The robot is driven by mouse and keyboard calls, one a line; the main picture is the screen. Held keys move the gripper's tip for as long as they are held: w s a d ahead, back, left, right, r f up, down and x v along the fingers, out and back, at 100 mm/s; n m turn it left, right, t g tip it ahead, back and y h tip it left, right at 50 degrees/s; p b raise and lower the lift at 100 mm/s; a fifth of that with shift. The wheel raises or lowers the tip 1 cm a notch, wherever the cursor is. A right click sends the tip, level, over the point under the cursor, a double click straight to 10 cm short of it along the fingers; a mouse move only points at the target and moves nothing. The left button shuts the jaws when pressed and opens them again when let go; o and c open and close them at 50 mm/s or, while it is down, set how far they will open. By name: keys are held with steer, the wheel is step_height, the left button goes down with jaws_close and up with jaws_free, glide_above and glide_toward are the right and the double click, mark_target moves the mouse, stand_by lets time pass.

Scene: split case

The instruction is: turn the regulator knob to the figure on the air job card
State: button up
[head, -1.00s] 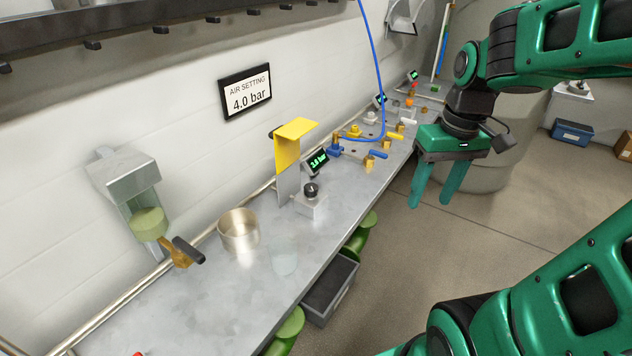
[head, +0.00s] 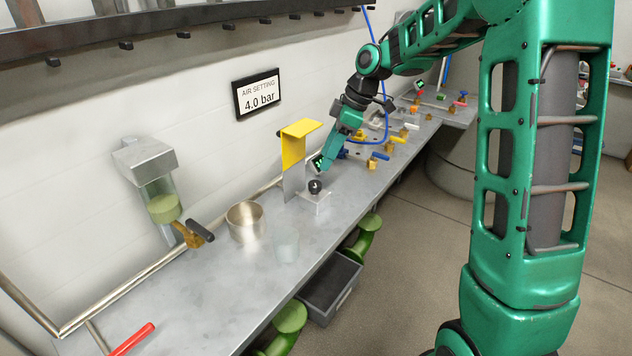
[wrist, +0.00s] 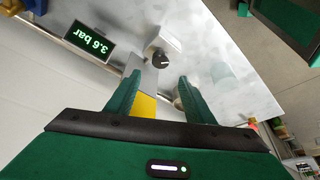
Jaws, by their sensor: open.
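The air job card (head: 258,97) on the wall reads "AIR SETTING 4.0 bar". The black regulator knob (head: 315,187) stands on a pale block on the bench; it also shows in the wrist view (wrist: 161,58), with a white mark on its face. The green-lit display (wrist: 88,42) beside it reads 3.6 bar, turned over in the wrist view. My gripper (wrist: 160,76) is open and empty. Its fingertips are short of the knob, which appears just beyond the gap between them. In the head view the display is partly hidden by my gripper.
A yellow-topped upright plate (head: 293,150) stands close behind the knob. A metal pot (head: 245,220) and a clear cup (head: 286,246) stand nearer on the bench. A blue hose (head: 386,128) and several coloured valve fittings lie farther along. A red-handled item (head: 132,340) is at the front.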

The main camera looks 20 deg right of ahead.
mark_target(314, 182)
steer(key=x, duration=0.9)
steer(key=shift+d+f, duration=0.1)
steer(key=shift+f, duration=0.2)
steer(key=shift+c, duration=0.2)
steer(key=c, duration=1)
